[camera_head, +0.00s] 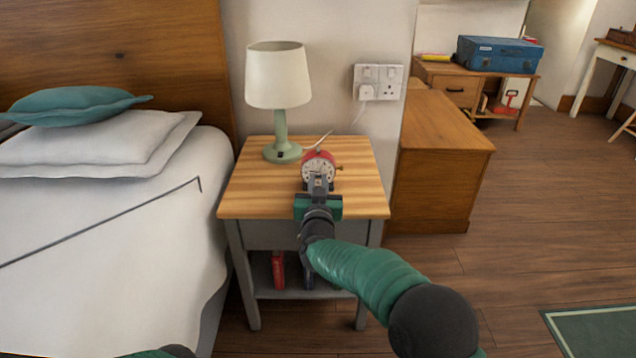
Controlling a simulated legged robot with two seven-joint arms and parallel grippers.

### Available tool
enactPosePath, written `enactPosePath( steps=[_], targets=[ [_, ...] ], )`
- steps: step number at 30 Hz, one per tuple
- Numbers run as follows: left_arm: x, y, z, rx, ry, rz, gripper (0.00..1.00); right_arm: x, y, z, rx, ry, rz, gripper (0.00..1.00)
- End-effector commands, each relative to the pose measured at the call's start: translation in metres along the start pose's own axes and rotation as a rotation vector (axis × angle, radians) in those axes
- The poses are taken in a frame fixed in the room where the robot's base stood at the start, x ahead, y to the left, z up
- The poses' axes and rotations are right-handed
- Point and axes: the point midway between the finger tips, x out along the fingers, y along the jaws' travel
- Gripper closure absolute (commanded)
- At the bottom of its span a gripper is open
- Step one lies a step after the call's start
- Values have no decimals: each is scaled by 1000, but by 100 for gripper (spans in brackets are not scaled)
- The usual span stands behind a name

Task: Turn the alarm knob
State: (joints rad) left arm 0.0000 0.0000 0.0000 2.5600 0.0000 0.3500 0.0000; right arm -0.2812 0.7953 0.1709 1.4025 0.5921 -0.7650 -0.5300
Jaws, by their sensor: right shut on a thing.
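A red alarm clock (319,157) with a pale round dial stands on the wooden top of the bedside table (250,200). A small brass-coloured knob (339,168) sticks out at its right side. My right gripper (318,183) reaches in from the front, its fingertips at the lower front of the dial. It is shut on a part of the clock. Its fingers hide the lower dial, so I cannot tell which part is between them. My left gripper is out of view.
A lamp (279,80) with a green base stands behind the clock, to the left. The bed (100,240) is close on the left. A wooden cabinet (435,170) stands to the right. A red item (278,270) is on the table's lower shelf.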

Motion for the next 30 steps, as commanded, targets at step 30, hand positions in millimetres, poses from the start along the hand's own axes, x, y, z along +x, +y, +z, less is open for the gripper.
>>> enactPosePath(
  steps=[30],
  targets=[
    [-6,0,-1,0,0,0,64,0,1,2,879,-1,2,100]
  ],
)
